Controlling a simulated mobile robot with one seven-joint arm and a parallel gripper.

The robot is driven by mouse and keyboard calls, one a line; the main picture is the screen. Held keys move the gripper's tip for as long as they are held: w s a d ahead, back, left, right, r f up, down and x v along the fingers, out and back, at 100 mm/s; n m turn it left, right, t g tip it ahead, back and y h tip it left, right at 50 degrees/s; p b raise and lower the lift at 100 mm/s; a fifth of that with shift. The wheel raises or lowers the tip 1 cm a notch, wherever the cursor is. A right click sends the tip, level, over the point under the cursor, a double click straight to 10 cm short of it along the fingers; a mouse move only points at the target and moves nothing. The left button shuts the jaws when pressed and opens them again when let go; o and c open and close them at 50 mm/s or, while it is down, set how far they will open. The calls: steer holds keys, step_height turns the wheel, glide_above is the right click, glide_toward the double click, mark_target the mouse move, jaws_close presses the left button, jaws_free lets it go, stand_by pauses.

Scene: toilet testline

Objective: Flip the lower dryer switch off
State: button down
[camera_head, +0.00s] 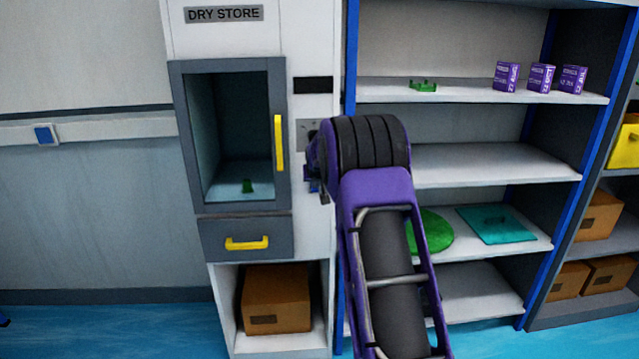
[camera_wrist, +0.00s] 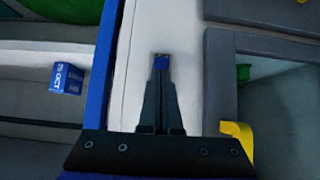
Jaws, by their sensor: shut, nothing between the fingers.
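The dry store (camera_head: 228,135) is a white cabinet with a grey-framed door. On its right strip, a grey plate (camera_head: 305,128) shows beside my arm. A small blue piece (camera_head: 314,186) shows lower on that strip, partly hidden by my wrist; I cannot tell for certain whether it is the lower dryer switch. In the wrist view, turned upside down, my gripper (camera_wrist: 160,75) is shut and points at the white strip. A small blue piece (camera_wrist: 161,61) shows right at its fingertips; contact cannot be told. The switch position is not readable.
A yellow door handle (camera_head: 279,143) lies left of my wrist. A blue shelf post (camera_head: 350,60) stands close on the right. The shelf (camera_head: 480,160) beyond holds purple boxes (camera_head: 507,76) and a green disc (camera_head: 432,232). A cardboard box (camera_head: 276,298) sits below the drawer (camera_head: 246,236).

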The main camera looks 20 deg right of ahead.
steer(key=shift+w+r+p, duration=0.1)
steer(key=shift+r+p, duration=0.3)
steer(key=shift+r, duration=0.55)
